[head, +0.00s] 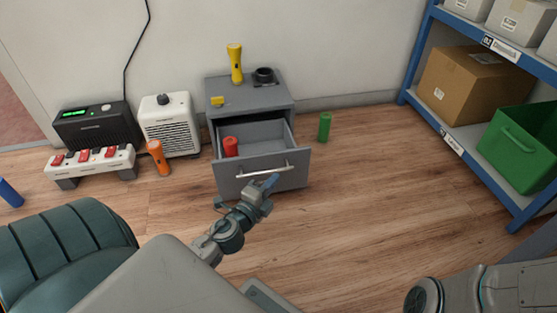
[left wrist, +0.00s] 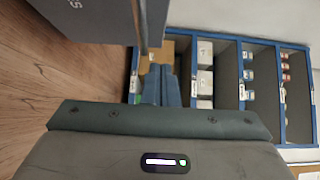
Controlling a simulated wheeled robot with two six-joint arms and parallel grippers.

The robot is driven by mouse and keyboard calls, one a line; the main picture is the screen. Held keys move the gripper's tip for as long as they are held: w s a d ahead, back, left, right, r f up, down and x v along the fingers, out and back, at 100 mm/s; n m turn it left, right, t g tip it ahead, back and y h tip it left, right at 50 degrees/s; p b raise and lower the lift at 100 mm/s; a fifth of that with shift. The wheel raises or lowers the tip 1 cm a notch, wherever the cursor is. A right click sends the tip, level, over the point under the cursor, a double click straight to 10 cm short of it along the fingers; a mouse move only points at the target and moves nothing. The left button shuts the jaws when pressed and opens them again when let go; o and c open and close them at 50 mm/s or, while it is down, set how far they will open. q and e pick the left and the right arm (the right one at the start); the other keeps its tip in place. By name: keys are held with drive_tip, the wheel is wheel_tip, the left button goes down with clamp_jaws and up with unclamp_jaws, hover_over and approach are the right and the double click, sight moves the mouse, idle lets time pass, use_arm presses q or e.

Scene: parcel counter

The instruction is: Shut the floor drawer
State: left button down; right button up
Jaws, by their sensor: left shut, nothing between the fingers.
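The grey floor drawer (head: 232,184) stands pulled open from its low cabinet (head: 254,96). A red cylinder (head: 231,147) is inside it. Its bar handle (head: 250,173) runs across the front. My left gripper (head: 272,182) is shut and empty, its fingertips just in front of the right half of the drawer front, by the handle. I cannot tell whether it touches. In the left wrist view, the closed fingers (left wrist: 161,84) point ahead, beside a grey panel (left wrist: 100,18) at the top. My right arm shows at the lower right of the head view, but its gripper is out of sight.
A yellow flashlight (head: 235,62) and a dark round item (head: 264,76) stand on the cabinet. A green cylinder (head: 324,127) stands on the floor to its right, an orange flashlight (head: 157,157) to its left. A blue shelf rack (head: 466,160) stands right. Floor between is clear.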

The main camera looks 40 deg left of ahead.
sight(285, 153)
use_arm(q)
drive_tip(key=w, duration=0.2)
drive_tip(key=w+a, duration=0.1)
drive_tip(key=w, duration=0.1)
drive_tip(key=w+a, duration=0.1)
drive_tip(key=w, duration=0.1)
drive_tip(key=shift+w+a+f, duration=0.1)
drive_tip(key=shift+w+a, duration=0.1)
drive_tip(key=shift+w, duration=0.05)
drive_tip(key=shift+w+a+b, duration=0.35)
drive_tip(key=shift+w+a, duration=0.05)
drive_tip(key=shift+a, duration=0.1)
drive_tip(key=shift+r, duration=0.2)
